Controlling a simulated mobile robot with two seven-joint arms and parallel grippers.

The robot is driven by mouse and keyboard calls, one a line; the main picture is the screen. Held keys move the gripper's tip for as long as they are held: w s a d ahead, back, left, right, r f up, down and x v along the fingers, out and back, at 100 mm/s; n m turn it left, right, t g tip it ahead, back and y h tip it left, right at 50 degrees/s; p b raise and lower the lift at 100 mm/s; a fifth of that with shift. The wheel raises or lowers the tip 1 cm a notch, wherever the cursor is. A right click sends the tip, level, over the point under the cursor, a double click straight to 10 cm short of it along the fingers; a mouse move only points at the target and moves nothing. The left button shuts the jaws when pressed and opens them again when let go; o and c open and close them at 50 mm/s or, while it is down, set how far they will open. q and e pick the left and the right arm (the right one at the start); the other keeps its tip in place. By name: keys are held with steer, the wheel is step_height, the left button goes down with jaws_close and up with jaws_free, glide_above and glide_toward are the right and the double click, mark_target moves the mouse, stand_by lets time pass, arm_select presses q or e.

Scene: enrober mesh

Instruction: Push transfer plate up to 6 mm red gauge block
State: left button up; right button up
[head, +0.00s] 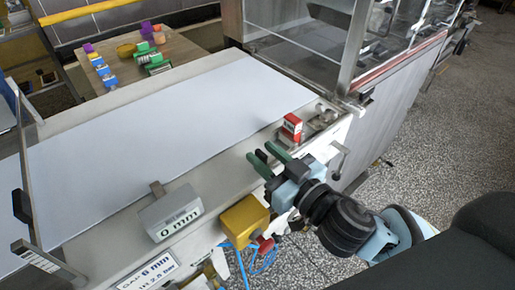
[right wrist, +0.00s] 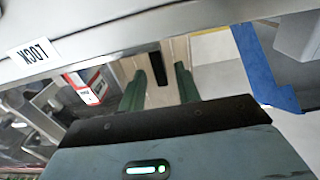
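The red gauge block (head: 291,127), red with a white label, stands upright on the metal frame near the right end of the pale belt; it also shows in the right wrist view (right wrist: 88,84). My right gripper (head: 267,159) has two green fingers, spread apart, to the near left of the block and not touching it. A small black piece (right wrist: 158,68) shows between the fingers, with gaps on both sides; I cannot tell what it belongs to. Metal parts (head: 322,116) beside the block may include the transfer plate, but I cannot tell for sure. My left gripper is not in view.
A grey box marked 0 mm (head: 171,215) and a yellow box (head: 244,220) with a red button sit along the near edge. A clear-walled machine (head: 310,40) stands behind. A wooden table (head: 180,62) with coloured blocks is at the back left. The belt (head: 170,110) is bare.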

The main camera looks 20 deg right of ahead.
steer(key=v, duration=0.2)
steer(key=shift+s+d+f, duration=0.1)
steer(key=shift+s, duration=0.2)
steer(key=shift+s+d, duration=0.25)
steer(key=shift+s, duration=0.35)
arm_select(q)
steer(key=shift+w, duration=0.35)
arm_select(e)
steer(key=shift+s+d, duration=0.15)
steer(key=shift+s, duration=0.2)
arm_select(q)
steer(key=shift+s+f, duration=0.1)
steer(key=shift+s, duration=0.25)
